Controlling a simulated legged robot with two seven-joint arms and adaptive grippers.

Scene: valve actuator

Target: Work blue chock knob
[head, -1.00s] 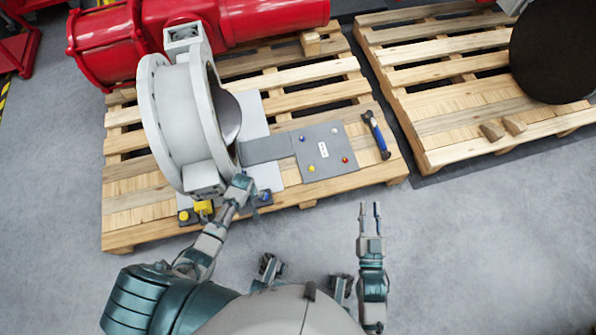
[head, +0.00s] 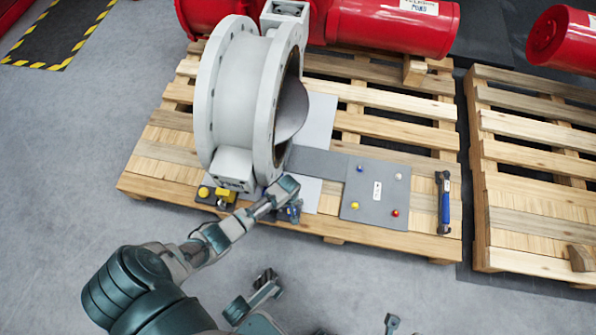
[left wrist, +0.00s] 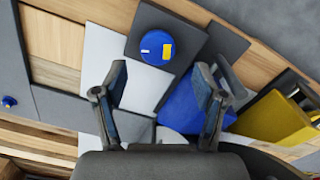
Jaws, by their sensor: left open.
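The blue chock knob (left wrist: 156,48) is a round blue knob with a white and a yellow mark, on a dark square plate. In the left wrist view it lies beyond the fingertips, between their lines and untouched. A blue block (left wrist: 186,108) lies beside it, partly behind the right-hand finger. My left gripper (left wrist: 160,85) is open with nothing held. In the head view my left gripper (head: 291,208) is low at the pallet's front edge, over the blue parts, and largely hides them. A small part of what seems my right gripper (head: 392,322) shows at the bottom edge.
A large grey valve ring (head: 240,100) stands on the wooden pallet (head: 150,170). A yellow block (left wrist: 272,120) and a yellow knob (head: 204,191) sit at its foot. A grey panel (head: 365,205) with coloured knobs and a blue-handled tool (head: 444,205) lie to the right.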

